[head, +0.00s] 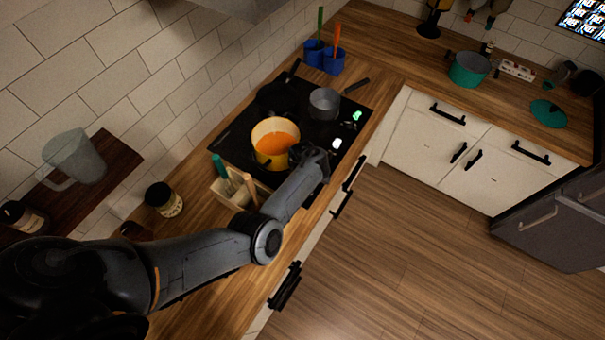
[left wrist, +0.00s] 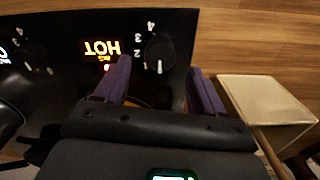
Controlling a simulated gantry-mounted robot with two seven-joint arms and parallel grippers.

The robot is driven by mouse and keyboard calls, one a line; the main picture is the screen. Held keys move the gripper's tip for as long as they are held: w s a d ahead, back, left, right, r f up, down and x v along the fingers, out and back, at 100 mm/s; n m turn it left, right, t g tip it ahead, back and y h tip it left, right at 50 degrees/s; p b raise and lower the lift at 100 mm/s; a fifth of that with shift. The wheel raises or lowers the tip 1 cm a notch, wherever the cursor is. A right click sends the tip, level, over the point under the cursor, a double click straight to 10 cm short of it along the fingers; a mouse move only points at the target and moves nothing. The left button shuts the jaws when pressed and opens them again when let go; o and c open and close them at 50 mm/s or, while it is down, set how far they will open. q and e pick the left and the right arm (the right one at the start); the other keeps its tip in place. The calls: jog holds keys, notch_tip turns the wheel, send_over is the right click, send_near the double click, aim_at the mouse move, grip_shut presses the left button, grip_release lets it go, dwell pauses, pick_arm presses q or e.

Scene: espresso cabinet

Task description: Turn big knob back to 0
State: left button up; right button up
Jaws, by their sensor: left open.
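The black stove panel (left wrist: 75,25) in the left wrist view carries two dark knobs with white numbers. One knob (left wrist: 158,52) lies just beyond and between my left fingertips; 2, 3 and 4 show beside it. The other knob (left wrist: 36,56) is at the far left. I cannot tell which is the big one. A lit orange HOT sign (left wrist: 102,48) sits between them. My left gripper (left wrist: 158,66) is open, with one purple finger on each side of the nearer knob; contact is not clear. In the head view my left gripper (head: 318,160) hides the knobs at the cooktop's front edge.
A yellow pot (head: 270,152) with orange contents stands on the cooktop (head: 232,140), close to my left gripper. A grey saucepan (head: 325,102) and a dark pan (head: 276,97) are behind. A utensil box (head: 226,190) also shows in the left wrist view (left wrist: 265,105).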

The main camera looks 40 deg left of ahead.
pick_arm(q)
notch_tip(320, 180, up, 6)
jog(key=p, duration=0.1)
jog(key=shift+r, duration=0.2)
dwell(0.4)
jog(key=s+a+r+m+t+y, duration=0.1)
jog(key=s+a+r+m+t, duration=0.1)
jog(key=s+a+m, duration=0.3)
jog(key=s+d+r+m, duration=0.6)
jog(key=s+d+m, duration=0.1)
jog(key=s, duration=0.3)
jog(key=s+d+r+m+t+h, duration=0.1)
jog(key=s+d+r+m, duration=0.5)
jog(key=s+d, duration=0.3)
jog(key=shift+s+d+m+t, duration=0.15)
jog(key=shift+s+m+t, duration=0.15)
jog(key=shift+s+m, duration=0.25)
jog(key=shift+w, duration=0.1)
